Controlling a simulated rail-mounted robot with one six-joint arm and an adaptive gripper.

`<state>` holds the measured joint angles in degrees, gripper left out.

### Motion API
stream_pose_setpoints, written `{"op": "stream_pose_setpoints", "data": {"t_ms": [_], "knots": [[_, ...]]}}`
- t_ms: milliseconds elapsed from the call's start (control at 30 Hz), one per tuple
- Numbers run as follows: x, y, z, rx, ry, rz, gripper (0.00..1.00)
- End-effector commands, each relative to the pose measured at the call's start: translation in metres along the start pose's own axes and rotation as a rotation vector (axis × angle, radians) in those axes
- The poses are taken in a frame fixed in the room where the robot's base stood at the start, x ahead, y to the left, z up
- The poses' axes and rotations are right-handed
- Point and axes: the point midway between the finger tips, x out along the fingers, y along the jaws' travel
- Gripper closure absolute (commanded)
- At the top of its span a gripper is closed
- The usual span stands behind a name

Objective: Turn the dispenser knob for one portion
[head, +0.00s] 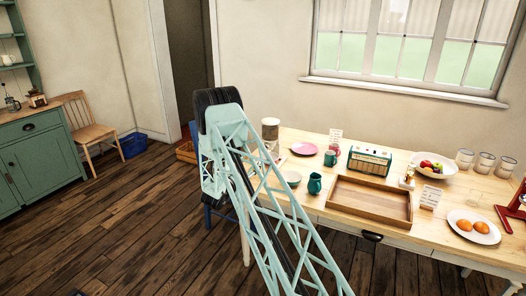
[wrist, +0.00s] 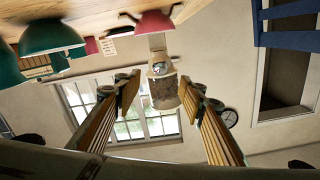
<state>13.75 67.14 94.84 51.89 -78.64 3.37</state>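The dispenser (head: 270,130) stands at the far left end of the wooden table, partly hidden by my arm in the head view. In the wrist view, which looks upside down, the dispenser (wrist: 165,95) has a clear body with brownish contents. A small round grey knob (wrist: 160,68) shows on its front. My gripper (wrist: 158,84) is open and empty, with its two slatted fingers left and right of the dispenser in the picture. The dispenser looks some way beyond the fingertips, and I see no contact.
Near the dispenser are a pink dish (head: 303,148), a green mug (head: 330,158) and a teal jug (head: 315,184). A blue chair (head: 212,219) stands at the table's left end.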

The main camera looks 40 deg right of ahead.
Motion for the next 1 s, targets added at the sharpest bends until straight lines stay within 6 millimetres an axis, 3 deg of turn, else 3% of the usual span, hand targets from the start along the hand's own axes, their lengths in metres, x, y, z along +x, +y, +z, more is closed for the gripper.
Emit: {"op": "stream_pose_setpoints", "data": {"t_ms": [367, 1000], "knots": [[0.023, 0.001, 0.0, 0.001, 0.001, 0.002, 0.63], [0.105, 0.0, 0.0, 0.001, 0.001, 0.0, 0.63]]}}
